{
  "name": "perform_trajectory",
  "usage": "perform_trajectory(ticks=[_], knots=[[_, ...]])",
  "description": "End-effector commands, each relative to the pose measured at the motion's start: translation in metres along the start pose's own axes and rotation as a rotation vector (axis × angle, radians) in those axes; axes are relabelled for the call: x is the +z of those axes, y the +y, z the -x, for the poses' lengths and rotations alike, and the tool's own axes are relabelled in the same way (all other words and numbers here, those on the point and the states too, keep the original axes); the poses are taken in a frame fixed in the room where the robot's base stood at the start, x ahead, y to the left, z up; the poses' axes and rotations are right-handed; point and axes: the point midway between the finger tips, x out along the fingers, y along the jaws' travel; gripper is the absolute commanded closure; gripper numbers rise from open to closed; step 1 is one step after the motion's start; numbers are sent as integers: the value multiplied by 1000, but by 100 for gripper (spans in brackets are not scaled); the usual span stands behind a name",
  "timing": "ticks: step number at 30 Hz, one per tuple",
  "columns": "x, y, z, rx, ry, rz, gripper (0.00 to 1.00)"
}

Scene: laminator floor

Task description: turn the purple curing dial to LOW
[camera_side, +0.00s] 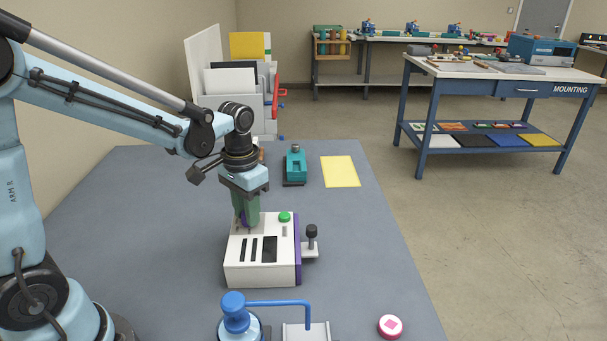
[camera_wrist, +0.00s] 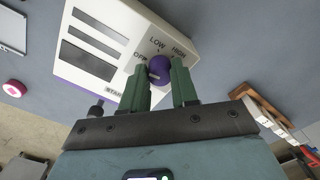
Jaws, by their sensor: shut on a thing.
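The purple dial (camera_wrist: 159,66) sits on the white top of the control box (camera_side: 260,273). The labels OFF, LOW and HIGH are printed around it in the wrist view. My gripper (camera_side: 244,224) points down at the box, its green fingers shut on the dial, one on each side. The fingertips also show in the wrist view (camera_wrist: 161,78). In the side view the fingers hide most of the dial. I cannot tell for sure which label the dial's pointer faces.
A green button (camera_side: 284,216) and a black-knobbed lever (camera_side: 311,232) are on the box's right. A blue-handled device (camera_side: 235,312) and a pink round piece (camera_side: 390,326) lie in front. A teal tool (camera_side: 295,165) and yellow sheet (camera_side: 340,171) lie behind.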

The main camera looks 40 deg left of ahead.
Motion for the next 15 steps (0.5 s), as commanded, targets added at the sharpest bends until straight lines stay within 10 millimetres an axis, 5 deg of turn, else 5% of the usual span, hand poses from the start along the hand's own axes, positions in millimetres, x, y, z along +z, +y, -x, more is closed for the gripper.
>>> perform_trajectory(ticks=[15], knots=[[0, 0, 0, 1, -1, -169, 100]])
